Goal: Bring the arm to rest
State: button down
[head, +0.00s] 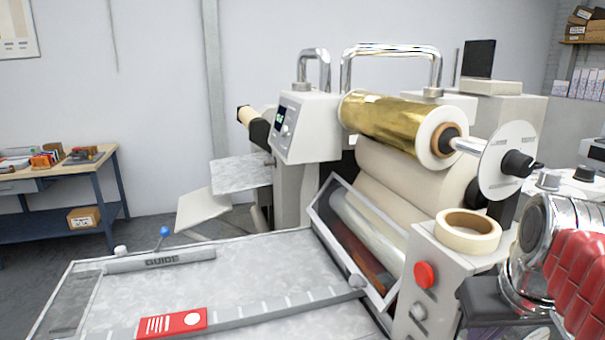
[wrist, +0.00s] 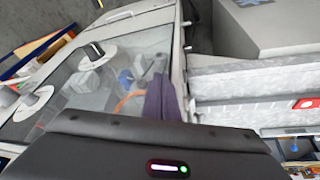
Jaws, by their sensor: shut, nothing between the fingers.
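My gripper (wrist: 162,97) shows in the wrist view as dark, purplish fingers rising from the dark wrist housing (wrist: 150,150). The fingers are shut, with nothing seen between them. They are in front of a clear panel in a pale frame (wrist: 60,95), with dark knobs on it. I cannot tell how far the fingers are from that panel. I cannot make out my gripper in the head view.
The head view shows a laminating machine (head: 310,130) with a gold foil roll (head: 385,120) and a tape roll (head: 468,230). Its feed table (head: 255,270) is in front, with a raised guide (head: 160,260). A workbench (head: 60,175) stands at left.

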jog(key=s+a+f+n+t+y, duration=0.1)
jog(key=s+a+f, duration=0.2)
jog(key=a+f, duration=0.5)
jog(key=a, duration=0.3)
jog(key=shift+s+a+f, duration=0.25)
jog(key=shift+s+f, duration=0.1)
jog(key=shift+s, duration=0.05)
dwell(1.6)
jog(key=c, duration=2.5)
grip_release()
